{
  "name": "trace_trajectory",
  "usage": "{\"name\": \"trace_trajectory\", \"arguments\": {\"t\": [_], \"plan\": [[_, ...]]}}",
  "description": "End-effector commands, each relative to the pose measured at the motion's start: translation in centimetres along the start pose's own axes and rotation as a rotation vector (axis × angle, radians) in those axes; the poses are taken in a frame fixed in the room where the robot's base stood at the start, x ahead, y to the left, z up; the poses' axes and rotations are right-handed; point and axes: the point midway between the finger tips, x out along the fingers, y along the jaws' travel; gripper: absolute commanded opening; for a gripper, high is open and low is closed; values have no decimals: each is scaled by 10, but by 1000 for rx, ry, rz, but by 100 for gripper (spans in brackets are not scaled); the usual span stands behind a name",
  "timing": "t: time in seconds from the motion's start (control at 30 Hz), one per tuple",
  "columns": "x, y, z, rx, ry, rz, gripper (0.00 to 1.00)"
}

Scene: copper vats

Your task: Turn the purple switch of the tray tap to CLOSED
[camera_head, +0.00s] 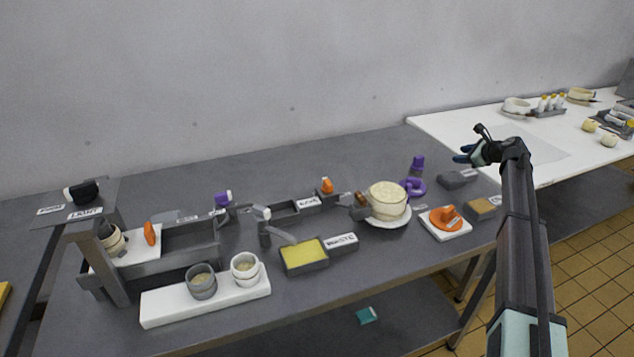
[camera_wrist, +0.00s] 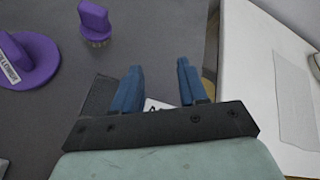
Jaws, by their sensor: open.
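A purple switch (camera_head: 221,200) with a pale end sits at the back edge of the grey tray rig (camera_head: 190,240), left of centre in the head view. Its setting is too small to read there, and it does not show in the wrist view. My gripper (camera_head: 463,154) is far to the right of it, above the right end of the grey table. In the wrist view the two blue fingers (camera_wrist: 160,68) are apart with nothing between them.
A purple brush (camera_wrist: 95,20) and a purple round piece (camera_wrist: 30,60) lie near my gripper. A pale pot (camera_head: 387,198), an orange piece (camera_head: 447,217) on a white plate and a yellow-filled tray (camera_head: 304,255) stand on the table. The back strip of table is clear.

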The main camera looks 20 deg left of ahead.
Motion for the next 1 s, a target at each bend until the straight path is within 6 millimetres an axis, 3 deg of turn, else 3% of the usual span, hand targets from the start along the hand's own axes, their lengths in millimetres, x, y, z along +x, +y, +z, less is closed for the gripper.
{"name": "trace_trajectory", "arguments": {"t": [0.03,0.2,0.5,0.77,1.0], "plan": [[15,17,28,-31,0,45,43],[51,75,104,-129,23,191,43],[90,186,228,-303,85,422,43],[99,286,325,-453,162,594,43],[88,378,405,-590,249,723,43]]}}
